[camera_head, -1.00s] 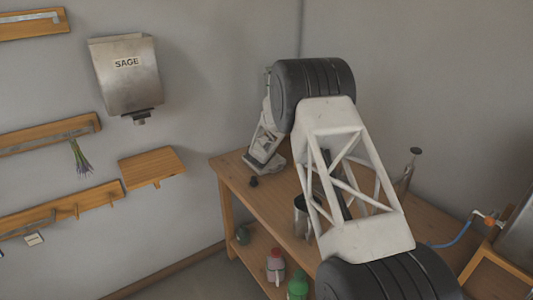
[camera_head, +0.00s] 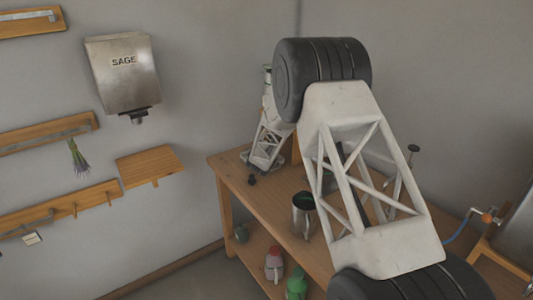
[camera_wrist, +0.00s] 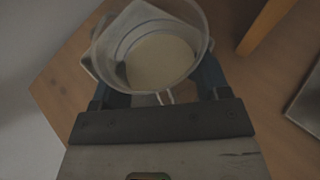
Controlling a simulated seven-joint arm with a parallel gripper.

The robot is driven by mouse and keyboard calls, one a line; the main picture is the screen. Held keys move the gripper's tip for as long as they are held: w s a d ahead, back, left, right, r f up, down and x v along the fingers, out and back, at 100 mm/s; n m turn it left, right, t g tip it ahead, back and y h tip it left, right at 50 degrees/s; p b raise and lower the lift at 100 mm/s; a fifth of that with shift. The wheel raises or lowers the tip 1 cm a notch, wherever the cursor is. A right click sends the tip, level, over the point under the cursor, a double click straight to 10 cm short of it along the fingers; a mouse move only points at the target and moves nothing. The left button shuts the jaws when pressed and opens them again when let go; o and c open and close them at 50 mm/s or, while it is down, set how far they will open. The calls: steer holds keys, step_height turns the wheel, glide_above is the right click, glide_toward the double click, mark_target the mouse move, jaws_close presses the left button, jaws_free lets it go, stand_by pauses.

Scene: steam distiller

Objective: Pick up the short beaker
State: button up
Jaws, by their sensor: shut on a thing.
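The short beaker (camera_wrist: 158,50) is clear and round-mouthed, and fills the upper middle of the wrist view. A pale area shows through its open top. My gripper (camera_wrist: 158,82) is shut on the beaker, with a blue finger at each side of it. In the head view my arm's own links hide most of the gripper, and the beaker cannot be made out clearly there. The wrist view does not show clearly how high the beaker is above the bench.
A pale, square-cornered thing (camera_wrist: 88,57) shows beneath the beaker. A metal mug (camera_head: 304,216) stands on the wooden bench (camera_head: 232,172), partly behind my arm. A small dark item (camera_head: 252,180) lies near the bench's left edge. A SAGE dispenser (camera_head: 122,75) hangs on the wall.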

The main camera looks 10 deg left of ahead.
steer(key=shift+s+d+r, duration=0.15)
steer(key=shift+s+d, duration=0.3)
steer(key=shift+s, duration=0.8)
steer(key=shift+s+d+r, duration=0.1)
steer(key=shift+s+d, duration=0.4)
steer(key=shift+s, duration=0.8)
steer(key=shift+s+d+r, duration=0.15)
steer(key=shift+s+d, duration=0.3)
steer(key=shift+s, duration=0.8)
steer(key=shift+s, duration=0.1)
steer(key=shift+r, duration=0.1)
steer(key=s+d+r+m+g+h, duration=0.3)
steer(key=d+r+m+h, duration=0.3)
steer(key=r, duration=0.2)
steer(key=s+d+r+m+g+h, duration=0.3)
steer(key=s+d+r+m+h, duration=0.2)
steer(key=s+r+m, duration=0.1)
steer(key=shift+s+d+r+g+h, duration=0.2)
steer(key=shift+d+r+g+h, duration=0.2)
steer(key=shift+r, duration=0.45)
steer(key=shift+w+d, duration=0.1)
